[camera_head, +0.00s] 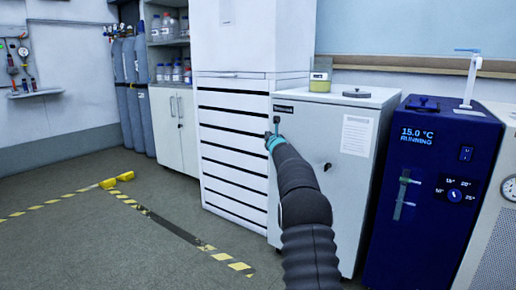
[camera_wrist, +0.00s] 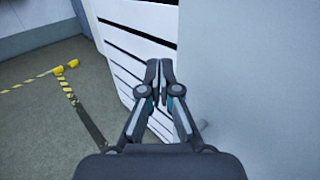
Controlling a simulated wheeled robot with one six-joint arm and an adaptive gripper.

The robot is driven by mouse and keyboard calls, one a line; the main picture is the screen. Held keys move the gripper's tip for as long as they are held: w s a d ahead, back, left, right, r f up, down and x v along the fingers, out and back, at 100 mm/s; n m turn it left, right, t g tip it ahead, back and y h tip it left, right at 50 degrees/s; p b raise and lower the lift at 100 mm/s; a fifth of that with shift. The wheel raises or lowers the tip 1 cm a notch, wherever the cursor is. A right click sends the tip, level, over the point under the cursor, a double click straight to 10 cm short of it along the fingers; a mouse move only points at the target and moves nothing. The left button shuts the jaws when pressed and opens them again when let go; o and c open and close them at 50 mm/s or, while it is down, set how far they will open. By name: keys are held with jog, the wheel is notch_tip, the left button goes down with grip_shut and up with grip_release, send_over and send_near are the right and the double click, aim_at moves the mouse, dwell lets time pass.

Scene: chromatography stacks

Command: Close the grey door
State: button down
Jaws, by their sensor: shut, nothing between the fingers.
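The grey door (camera_head: 345,190) is the front of a grey cabinet in the middle of the head view. It carries a dark label, a white paper sheet (camera_head: 356,135) and a small dark knob or lock (camera_head: 327,167). It looks flush or nearly so; I cannot tell whether a small gap remains. My gripper (camera_head: 274,128) is at the door's upper left edge, with my arm across its left part. In the wrist view my gripper (camera_wrist: 159,78) is shut and empty, beside the pale grey door surface (camera_wrist: 250,70) on the right. I cannot tell whether it touches the door.
A white drawer stack (camera_head: 232,150) stands just left of the cabinet. A blue chiller (camera_head: 430,180) stands close on the right. A yellow-filled jar (camera_head: 320,83) sits on top of the cabinet. The floor (camera_head: 80,245) at left is open, with striped tape and a yellow block.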

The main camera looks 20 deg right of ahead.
jog(key=s+a+f+n+g+y, duration=0.1)
jog(key=s+a+f+n+y, duration=0.25)
jog(key=a+n, duration=0.45)
jog(key=s+a+f+n+g+y, duration=0.1)
jog(key=s+a+f+n+y, duration=0.35)
jog(key=a, duration=0.55)
jog(key=s+a+f+n+g+y+p, duration=0.2)
jog(key=s+a+n+g, duration=0.4)
jog(key=s+a+n, duration=0.8)
jog(key=s+a+n+g+h+p, duration=0.1)
jog(key=s+n+g+h+p, duration=0.7)
jog(key=s, duration=2.6)
jog(key=s+a+r+n+t+y, duration=0.1)
jog(key=s+r+n+t+y, duration=0.1)
jog(key=s+r+n+t, duration=0.2)
jog(key=shift+s+a+r+p, duration=0.2)
jog(key=shift+s+r+p, duration=0.1)
jog(key=shift+s+r, duration=1.55)
